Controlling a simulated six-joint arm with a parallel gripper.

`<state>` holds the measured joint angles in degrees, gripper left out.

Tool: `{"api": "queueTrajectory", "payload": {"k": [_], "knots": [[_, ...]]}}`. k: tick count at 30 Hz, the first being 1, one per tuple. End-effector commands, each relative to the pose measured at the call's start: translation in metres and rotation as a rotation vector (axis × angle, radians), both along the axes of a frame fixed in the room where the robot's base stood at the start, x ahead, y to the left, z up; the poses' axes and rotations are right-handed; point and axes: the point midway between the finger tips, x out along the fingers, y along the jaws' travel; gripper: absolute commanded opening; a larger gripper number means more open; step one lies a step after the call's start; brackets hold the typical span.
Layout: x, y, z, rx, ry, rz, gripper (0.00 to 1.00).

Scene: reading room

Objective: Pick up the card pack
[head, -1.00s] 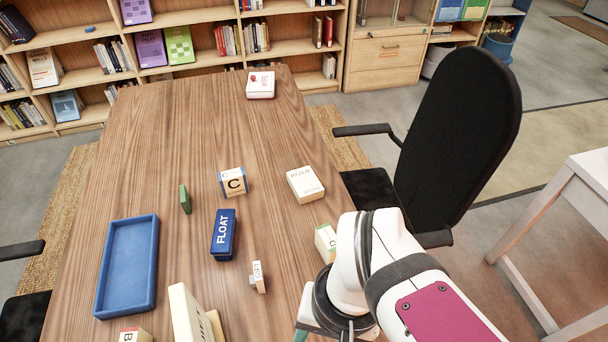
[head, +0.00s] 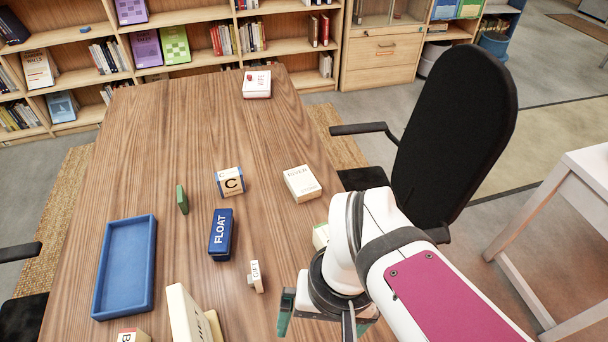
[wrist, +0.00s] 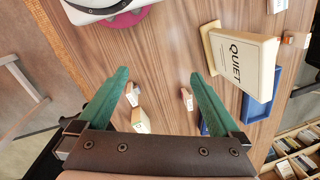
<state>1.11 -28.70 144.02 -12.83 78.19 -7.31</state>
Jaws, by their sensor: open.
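Which box is the card pack I cannot tell for sure. A white box lettered RIVER (head: 302,183) lies flat on the right of the table, and a blue box lettered FLOAT (head: 221,235) lies near the middle. A white box with a red mark (head: 257,84) lies at the far end. My gripper (head: 317,318) is at the near right of the table, short of all three. In the wrist view my gripper (wrist: 160,76) has its green fingers apart, with nothing held between them.
A cream QUIET sign (wrist: 240,60) stands beside the blue tray (head: 98,290). A black chair (head: 455,140) stands at the right. The far table is mostly clear.

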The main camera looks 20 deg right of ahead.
Motion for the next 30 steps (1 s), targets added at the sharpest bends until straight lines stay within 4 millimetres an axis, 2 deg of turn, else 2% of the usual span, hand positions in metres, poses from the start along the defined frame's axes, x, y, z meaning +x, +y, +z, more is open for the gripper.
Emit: {"api": "queueTrajectory", "payload": {"k": [2,5,6,9,12,15,18,20,24,27,30], "knots": [[0.034,-0.010,0.004,-0.016,-0.033,0.254,1.00],[0.097,-0.033,0.002,-0.044,-0.095,0.768,1.00],[0.122,-0.043,-0.003,-0.054,-0.115,0.979,1.00],[0.176,-0.069,-0.022,-0.070,-0.146,1.458,1.00],[0.212,-0.090,-0.043,-0.074,-0.160,1.813,1.00],[0.231,-0.102,-0.056,-0.072,-0.165,2.014,1.00],[0.236,-0.105,-0.070,-0.068,-0.164,2.084,1.00],[0.235,-0.105,-0.085,-0.067,-0.163,2.089,1.00],[0.234,-0.104,-0.127,-0.063,-0.163,2.087,1.00],[0.235,-0.104,-0.150,-0.066,-0.165,2.087,1.00],[0.235,-0.104,-0.163,-0.069,-0.165,2.085,1.00]]}}
